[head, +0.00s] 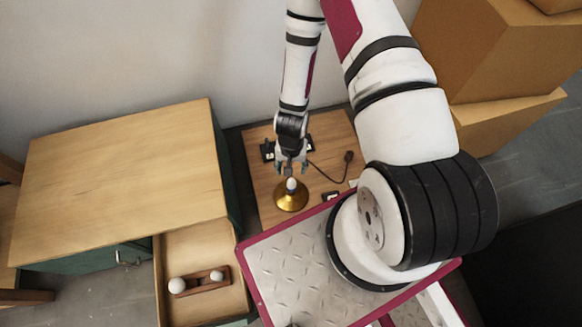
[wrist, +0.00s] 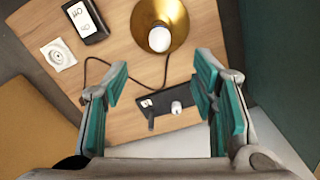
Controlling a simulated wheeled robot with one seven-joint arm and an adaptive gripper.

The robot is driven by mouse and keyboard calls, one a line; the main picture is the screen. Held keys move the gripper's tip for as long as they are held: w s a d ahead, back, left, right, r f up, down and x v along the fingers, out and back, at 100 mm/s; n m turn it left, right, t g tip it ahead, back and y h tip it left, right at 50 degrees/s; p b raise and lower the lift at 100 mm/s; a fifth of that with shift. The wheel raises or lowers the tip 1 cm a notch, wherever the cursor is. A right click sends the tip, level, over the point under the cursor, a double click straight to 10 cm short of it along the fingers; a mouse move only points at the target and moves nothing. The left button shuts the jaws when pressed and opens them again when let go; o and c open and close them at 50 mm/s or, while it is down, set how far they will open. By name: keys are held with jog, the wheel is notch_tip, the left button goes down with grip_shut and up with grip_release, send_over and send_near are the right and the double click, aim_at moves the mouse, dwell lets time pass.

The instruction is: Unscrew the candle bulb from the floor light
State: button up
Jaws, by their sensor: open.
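The floor light (head: 291,200) is a small gold dish-shaped lamp standing on a low wooden board. Its white candle bulb (head: 291,185) points up from the middle. In the wrist view the gold lamp (wrist: 145,22) is at the top centre, with the pale bulb (wrist: 159,39) inside its rim. My gripper (head: 291,169) is just above and behind the bulb in the head view. In the wrist view my gripper (wrist: 160,78) has its teal-padded fingers spread wide, with nothing between them. The bulb lies beyond the fingertips, apparently untouched. The bulb's base is hidden.
A black power strip (wrist: 163,103) and a dark cable lie on the board. A black labelled box (wrist: 86,22) and white plate (wrist: 58,55) are nearby. A wooden cabinet (head: 120,180) with an open drawer holding a bulb rack (head: 203,282) stands left; cardboard boxes (head: 490,50) stand right.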

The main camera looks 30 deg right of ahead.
aim_at(292, 184)
notch_tip(292, 184, down, 14)
jog(key=b, duration=0.5)
jog(key=shift+r, duration=0.15)
jog(key=c, duration=1.3)
jog(key=o, duration=0.5)
jog(key=c, duration=0.4)
jog(key=n, duration=0.4)
jog(key=shift+n+b, duration=0.35)
jog(key=shift+n, duration=0.05)
jog(key=n, duration=0.3)
